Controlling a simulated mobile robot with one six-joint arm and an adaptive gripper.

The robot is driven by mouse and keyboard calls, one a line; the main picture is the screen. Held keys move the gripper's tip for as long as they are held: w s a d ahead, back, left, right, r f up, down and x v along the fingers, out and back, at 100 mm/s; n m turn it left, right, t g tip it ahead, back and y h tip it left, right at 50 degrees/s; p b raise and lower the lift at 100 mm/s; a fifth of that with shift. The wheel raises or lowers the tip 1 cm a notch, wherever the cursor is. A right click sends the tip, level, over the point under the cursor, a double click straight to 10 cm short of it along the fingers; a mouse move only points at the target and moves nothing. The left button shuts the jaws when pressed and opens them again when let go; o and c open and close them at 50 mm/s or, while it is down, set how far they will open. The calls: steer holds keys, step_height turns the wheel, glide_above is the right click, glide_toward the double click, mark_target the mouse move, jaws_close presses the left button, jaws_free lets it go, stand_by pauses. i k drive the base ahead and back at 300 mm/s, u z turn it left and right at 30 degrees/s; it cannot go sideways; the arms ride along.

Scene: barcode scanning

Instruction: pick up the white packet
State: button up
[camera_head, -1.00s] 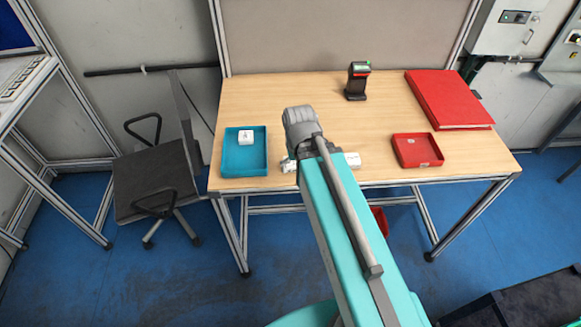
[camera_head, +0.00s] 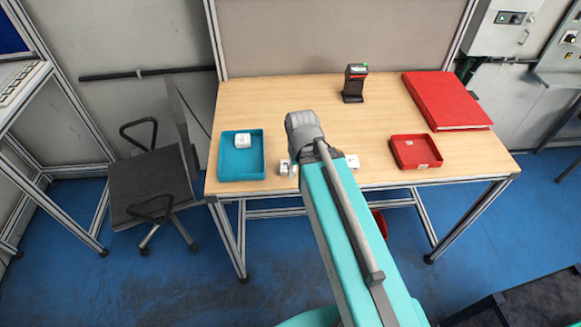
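A small white packet (camera_head: 242,140) lies in the back part of the blue tray (camera_head: 227,174), at the left of the table. My gripper is hidden from this view.
A red tray (camera_head: 394,149) with a small white patch at its front stands at the right of the table (camera_head: 285,95). A black scanner (camera_head: 353,87) stands at the back. A red binder (camera_head: 445,98) lies back right. An office chair (camera_head: 150,182) stands left.

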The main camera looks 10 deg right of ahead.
mark_target(284, 162)
steer(key=z, duration=0.8)
steer(key=k, duration=1.25)
steer(key=u, duration=0.5)
